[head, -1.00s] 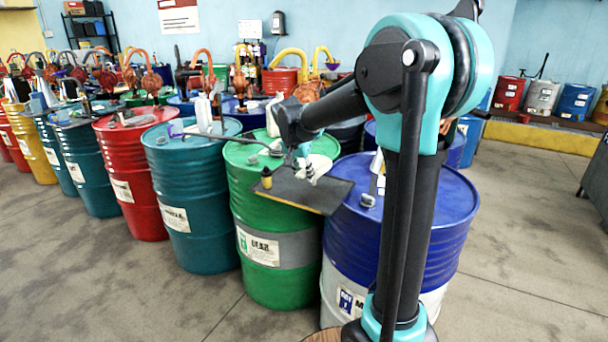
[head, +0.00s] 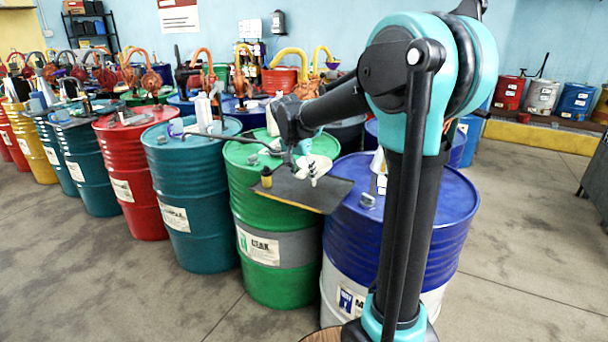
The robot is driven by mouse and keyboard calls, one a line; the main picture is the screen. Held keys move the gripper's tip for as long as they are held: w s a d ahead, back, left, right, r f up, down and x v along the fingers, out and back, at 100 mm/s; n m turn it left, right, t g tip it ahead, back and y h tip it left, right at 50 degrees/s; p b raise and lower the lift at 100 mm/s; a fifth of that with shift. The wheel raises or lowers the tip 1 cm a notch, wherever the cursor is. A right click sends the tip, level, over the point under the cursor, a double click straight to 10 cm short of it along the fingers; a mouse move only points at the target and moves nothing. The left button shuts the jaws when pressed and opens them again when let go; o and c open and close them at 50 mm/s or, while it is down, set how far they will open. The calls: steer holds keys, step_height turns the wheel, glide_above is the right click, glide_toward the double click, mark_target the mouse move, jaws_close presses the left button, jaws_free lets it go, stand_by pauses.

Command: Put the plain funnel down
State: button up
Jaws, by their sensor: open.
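A pale funnel shape (head: 321,163) rests on the dark mat (head: 325,195), which lies across the tops of the green drum (head: 262,215) and the blue drum (head: 430,205). My gripper (head: 312,178) is open, low over the mat and in front of the pale funnel. It overlaps the funnel in the picture, so I cannot tell whether they touch. My dark wrist above hides part of the area behind it. The parts are small here, so the funnel's full outline is not clear.
A small dark bottle with a yellowish top (head: 266,178) stands at the mat's left edge. A small grey fitting (head: 367,200) sits on the blue drum. A teal drum (head: 190,190) and red drum (head: 130,180) stand left. The mat's right part is clear.

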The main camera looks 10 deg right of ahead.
steer(key=v, duration=1.1)
steer(key=s+d+f+n+y, duration=0.1)
steer(key=s+d+f+n, duration=0.2)
steer(key=s+f, duration=0.9)
steer(key=s+d+f+n+y, duration=0.1)
steer(key=s+d+f+n, duration=0.3)
steer(key=s+f, duration=0.9)
steer(key=d+f, duration=0.1)
steer(key=d, duration=0.2)
steer(key=shift+f+y, duration=0.3)
steer(key=shift+y, duration=0.1)
